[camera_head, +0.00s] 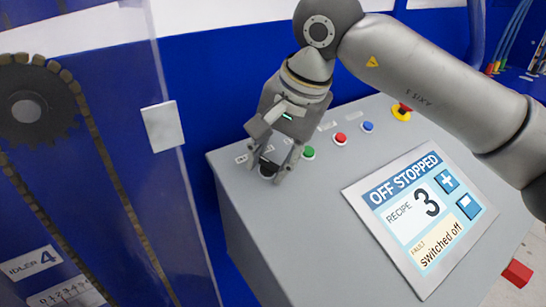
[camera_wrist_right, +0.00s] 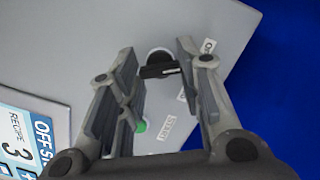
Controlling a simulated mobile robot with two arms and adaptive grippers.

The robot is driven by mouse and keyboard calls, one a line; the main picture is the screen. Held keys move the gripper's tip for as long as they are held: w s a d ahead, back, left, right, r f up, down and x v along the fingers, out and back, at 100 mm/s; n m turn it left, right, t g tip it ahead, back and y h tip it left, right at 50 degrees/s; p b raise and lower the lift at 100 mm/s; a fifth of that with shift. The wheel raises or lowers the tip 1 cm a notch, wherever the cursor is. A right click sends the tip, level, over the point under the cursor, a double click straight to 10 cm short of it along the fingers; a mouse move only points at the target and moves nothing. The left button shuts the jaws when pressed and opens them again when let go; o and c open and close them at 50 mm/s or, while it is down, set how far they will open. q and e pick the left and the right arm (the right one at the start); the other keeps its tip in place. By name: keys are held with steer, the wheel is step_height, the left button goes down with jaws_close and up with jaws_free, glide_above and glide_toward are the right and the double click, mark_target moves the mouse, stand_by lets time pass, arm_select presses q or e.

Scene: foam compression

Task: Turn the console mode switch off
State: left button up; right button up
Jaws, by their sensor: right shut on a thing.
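The console mode switch is a black knob (camera_head: 267,166) on a pale round base, at the left end of the button row on the grey console (camera_head: 300,230). My right gripper (camera_head: 274,174) points down at it, its fingers on both sides of the knob and shut on it. In the right wrist view the black knob (camera_wrist_right: 160,70) lies between the fingertips (camera_wrist_right: 157,68). The console screen (camera_head: 420,210) reads "OFF STOPPED", "RECIPE 3" and "switched off". My left gripper is out of view.
A green button (camera_head: 308,153), a red button (camera_head: 340,139), a blue button (camera_head: 367,127) and a red-and-yellow emergency stop (camera_head: 402,112) line up right of the switch. A chain drive (camera_head: 40,110) behind a clear panel stands at the left.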

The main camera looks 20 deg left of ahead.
steer(key=shift+n, duration=1.3)
steer(key=o, duration=1)
steer(key=v, duration=1.2)
steer(key=shift+a+r, duration=0.1)
steer(key=shift+a, duration=0.15)
